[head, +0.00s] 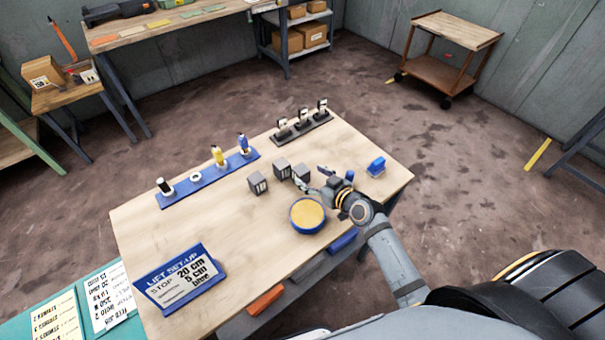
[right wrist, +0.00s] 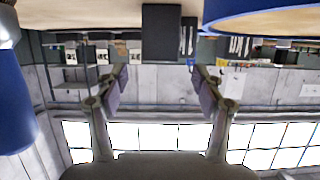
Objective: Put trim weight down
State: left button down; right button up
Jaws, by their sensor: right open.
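Three dark grey block weights with pale marks stand in a group mid-table in the head view: the left one (head: 257,184), the middle one (head: 282,169) and the right one (head: 301,171). Which is the trim weight I cannot tell. My right gripper (head: 312,178) is open, with its fingertips close beside the right block. In the right wrist view, the picture is upside down, and the open jaws (right wrist: 159,82) have nothing between them. A dark block (right wrist: 161,32) shows beyond the fingertips, apart from them. My left gripper is not in view.
A blue rail (head: 208,180) with pegs, a black rack (head: 302,127) and a set-up sign (head: 180,278) also stand on the table.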

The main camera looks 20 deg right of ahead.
aim_at(301, 169)
jog(key=shift+w+a, duration=0.25)
jog(key=shift+w, duration=0.1)
jog(key=p+x, duration=0.1)
jog(key=x, duration=0.4)
jog(key=shift+w+f, duration=0.15)
jog(key=shift+f, duration=0.05)
jog(key=shift+d+r, duration=0.1)
jog(key=c, duration=0.3)
grip_shut()
jog(key=shift+r, duration=0.1)
